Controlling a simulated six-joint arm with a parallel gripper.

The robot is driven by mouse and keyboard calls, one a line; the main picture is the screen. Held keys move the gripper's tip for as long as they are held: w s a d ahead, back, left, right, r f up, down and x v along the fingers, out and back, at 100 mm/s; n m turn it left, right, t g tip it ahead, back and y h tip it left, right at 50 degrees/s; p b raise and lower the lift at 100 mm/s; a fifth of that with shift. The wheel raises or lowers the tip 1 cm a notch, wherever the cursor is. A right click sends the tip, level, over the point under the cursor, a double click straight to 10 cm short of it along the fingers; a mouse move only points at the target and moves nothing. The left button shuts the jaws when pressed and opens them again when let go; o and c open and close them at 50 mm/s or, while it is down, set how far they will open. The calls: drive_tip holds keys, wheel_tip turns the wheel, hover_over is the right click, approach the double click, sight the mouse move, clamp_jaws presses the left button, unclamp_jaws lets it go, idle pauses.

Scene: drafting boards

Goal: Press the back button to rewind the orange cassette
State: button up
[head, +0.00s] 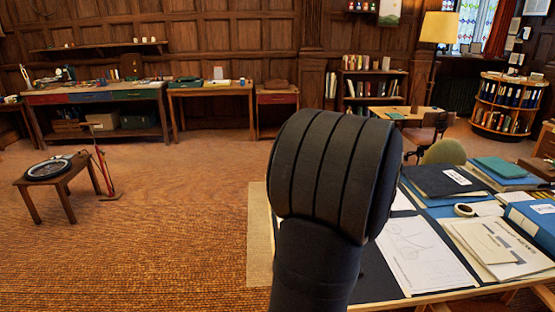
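I see no orange cassette and no back button in the head view. A thick dark grooved link of my arm rises in the middle of the view and covers part of the desk behind it. My gripper does not show, so I cannot see where it is or whether it holds anything.
A drafting desk on the right holds a drawing sheet (420,252), a tape roll (464,210), a blue binder (535,222), a dark folder (440,180) and papers (500,245). A low wooden stool (52,183) stands at left. Open carpet (165,240) lies between.

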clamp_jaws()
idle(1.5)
